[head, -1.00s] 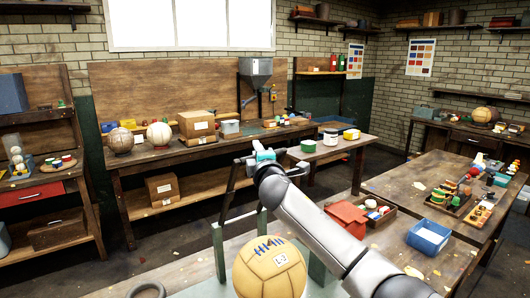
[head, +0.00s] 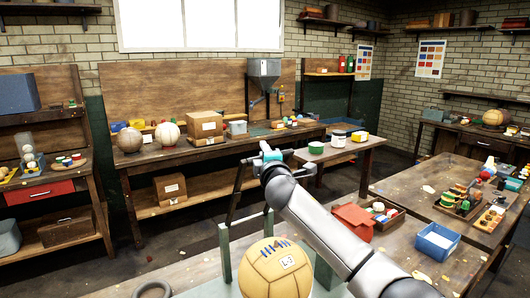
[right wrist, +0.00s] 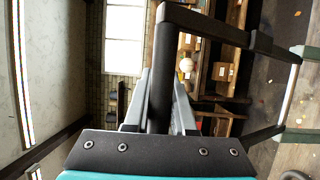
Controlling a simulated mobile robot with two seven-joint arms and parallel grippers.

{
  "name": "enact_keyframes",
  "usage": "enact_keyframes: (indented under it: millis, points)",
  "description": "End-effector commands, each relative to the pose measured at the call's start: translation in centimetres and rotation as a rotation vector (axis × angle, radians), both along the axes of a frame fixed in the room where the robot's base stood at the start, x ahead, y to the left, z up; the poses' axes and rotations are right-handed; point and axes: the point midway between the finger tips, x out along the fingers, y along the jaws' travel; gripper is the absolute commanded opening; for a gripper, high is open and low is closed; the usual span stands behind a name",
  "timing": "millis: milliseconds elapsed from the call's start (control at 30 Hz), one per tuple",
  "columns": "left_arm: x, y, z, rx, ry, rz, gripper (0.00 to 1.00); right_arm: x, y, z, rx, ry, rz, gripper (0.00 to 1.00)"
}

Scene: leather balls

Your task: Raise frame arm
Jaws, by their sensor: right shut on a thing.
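The frame arm (head: 237,192) is a dark bar frame standing up from pale green posts (head: 225,258), behind a tan leather ball (head: 275,270) with blue lacing and an "L-3" label. My right gripper (head: 268,154) is at the top of the frame, with its arm coming in from the lower right. In the right wrist view a dark bar (right wrist: 160,85) of the frame lies between the fingers, and my right gripper is shut on it. The frame's other bars (right wrist: 285,95) run right to the green posts. The left gripper is not in view.
A back bench (head: 190,151) holds balls and a cardboard box (head: 205,124). A dark ring (head: 152,289) lies at the lower left. Air above the frame looks clear.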

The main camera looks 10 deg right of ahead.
Motion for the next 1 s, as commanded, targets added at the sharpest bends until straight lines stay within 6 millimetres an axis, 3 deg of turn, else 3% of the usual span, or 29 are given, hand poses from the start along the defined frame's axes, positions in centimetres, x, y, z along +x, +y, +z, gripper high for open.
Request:
enact_keyframes:
  millis: [33,300,333,433,800,1000]
  points:
    - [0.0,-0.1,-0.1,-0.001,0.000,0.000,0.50,-0.1,0.1,-2.0,-0.002,0.034,-0.003,0.00]
    - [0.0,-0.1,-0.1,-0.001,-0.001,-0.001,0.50,-0.1,0.1,-2.0,-0.002,0.034,-0.002,0.00]
    - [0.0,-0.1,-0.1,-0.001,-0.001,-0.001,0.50,-0.1,0.1,-2.0,-0.002,0.034,-0.002,0.25]
    - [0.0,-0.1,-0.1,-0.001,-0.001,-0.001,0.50,0.0,0.0,-1.9,-0.002,0.033,-0.003,0.36]
    - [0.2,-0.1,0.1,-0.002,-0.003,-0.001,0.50,-0.1,0.0,-1.9,-0.003,0.034,-0.003,0.36]
    - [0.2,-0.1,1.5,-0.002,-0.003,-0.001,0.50,-0.8,0.3,-0.8,-0.003,0.032,0.000,0.36]
